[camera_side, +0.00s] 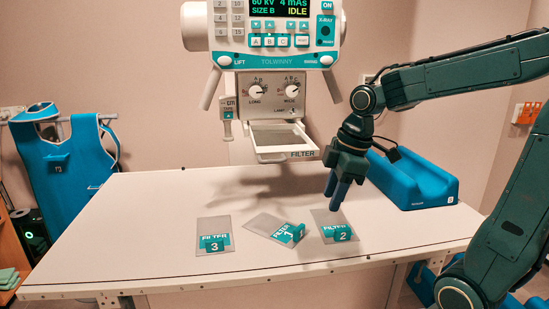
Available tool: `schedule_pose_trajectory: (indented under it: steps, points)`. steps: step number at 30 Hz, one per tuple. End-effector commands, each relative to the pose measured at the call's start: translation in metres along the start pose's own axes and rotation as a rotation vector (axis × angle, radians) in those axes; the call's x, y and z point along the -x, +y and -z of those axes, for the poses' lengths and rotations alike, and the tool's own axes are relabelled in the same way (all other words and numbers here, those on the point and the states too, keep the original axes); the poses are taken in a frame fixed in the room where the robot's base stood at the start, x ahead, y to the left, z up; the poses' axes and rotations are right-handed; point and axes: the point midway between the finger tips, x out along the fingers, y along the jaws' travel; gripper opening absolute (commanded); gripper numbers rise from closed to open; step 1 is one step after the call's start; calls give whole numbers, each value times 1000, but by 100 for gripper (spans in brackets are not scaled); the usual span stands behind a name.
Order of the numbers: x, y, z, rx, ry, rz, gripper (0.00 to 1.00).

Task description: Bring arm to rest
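My gripper (337,203) points down over the right part of the table (440,222), its blue fingertips near the back edge of filter 2. From this side the fingers overlap, so I cannot tell if they are open or shut, or whether they touch the plate. Filter 2 (325,217) is a grey plate with a teal label and tab, lying on the table. A rotated plate marked 1 (262,223) lies left of it, and filter 3 (212,223) lies farther left. My arm reaches in from the right.
The X-ray head (275,62) hangs above the table, with a filter tray (285,153) at its underside. A blue cradle-shaped support (425,178) sits at the table's right back. A blue apron (70,165) hangs at left. The table's left part is clear.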

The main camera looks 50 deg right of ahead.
Motion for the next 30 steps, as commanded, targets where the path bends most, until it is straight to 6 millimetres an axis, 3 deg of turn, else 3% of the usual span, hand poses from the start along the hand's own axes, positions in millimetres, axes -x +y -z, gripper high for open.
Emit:
schedule_pose_trajectory:
  steps: [8, 18, 30]
  points:
    - [22, -50, 1, -234, 52, -89, 36]
    - [36, -98, -15, -537, 169, -148, 36]
    - [37, -112, -25, -672, 226, -151, 36]
